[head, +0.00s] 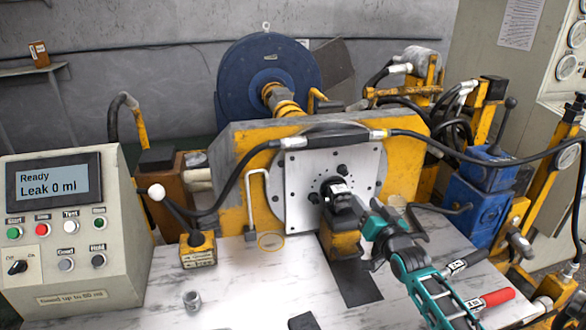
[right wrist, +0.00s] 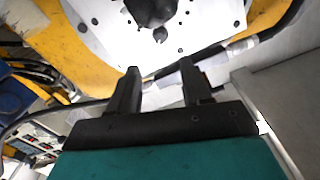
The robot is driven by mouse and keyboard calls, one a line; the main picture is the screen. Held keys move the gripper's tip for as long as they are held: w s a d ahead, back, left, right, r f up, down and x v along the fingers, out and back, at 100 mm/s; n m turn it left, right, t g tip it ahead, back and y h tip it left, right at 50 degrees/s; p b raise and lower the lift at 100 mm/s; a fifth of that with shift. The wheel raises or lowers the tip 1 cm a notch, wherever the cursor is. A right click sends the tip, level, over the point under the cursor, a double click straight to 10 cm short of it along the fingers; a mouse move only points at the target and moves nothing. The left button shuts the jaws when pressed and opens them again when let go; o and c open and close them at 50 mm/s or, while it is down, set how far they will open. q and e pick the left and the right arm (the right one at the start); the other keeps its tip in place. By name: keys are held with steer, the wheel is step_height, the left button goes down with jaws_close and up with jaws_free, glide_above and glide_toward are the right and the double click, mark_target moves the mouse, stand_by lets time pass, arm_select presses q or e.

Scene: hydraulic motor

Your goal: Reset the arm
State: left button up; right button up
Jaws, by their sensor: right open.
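My right gripper (head: 392,222) is in the head view, right of the dark motor part (head: 340,198) in front of the grey round-holed plate (head: 290,190). In the right wrist view its two black fingers (right wrist: 160,75) are apart with nothing between them, pointing toward the plate (right wrist: 205,20). The motor part sits on a yellow block (head: 343,245) on the marble-look table (head: 235,300). Whether the gripper touches the motor part cannot be told. My left gripper is not in view.
A control box with a screen reading "Ready, Leak 0 ml" (head: 52,182) stands at the left. Black hoses (head: 455,155) and a blue valve unit (head: 478,195) are at the right. A red-handled tool (head: 497,298) lies front right.

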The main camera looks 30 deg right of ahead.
steer(key=s+a+f+n+g+y, duration=0.2)
steer(key=s+a+f+n+g, duration=0.15)
steer(key=a, duration=0.55)
steer(key=s+a+f+n+g+y, duration=0.25)
steer(key=s+a+f, duration=0.25)
steer(key=a, duration=0.4)
steer(key=s+a+r+n+g+y, duration=0.15)
steer(key=s+a+g, duration=0.3)
steer(key=s, duration=0.45)
steer(key=s+a+n+g, duration=0.25)
steer(key=s+a, duration=0.35)
steer(key=s, duration=0.3)
steer(key=w+a+f+t+y, duration=0.1)
steer(key=w+a+f+t, duration=0.1)
steer(key=w+f+t, duration=0.4)
steer(key=shift+w+a+f+t+y, duration=0.35)
steer(key=shift+w+f, duration=0.65)
steer(key=shift+f, duration=0.45)
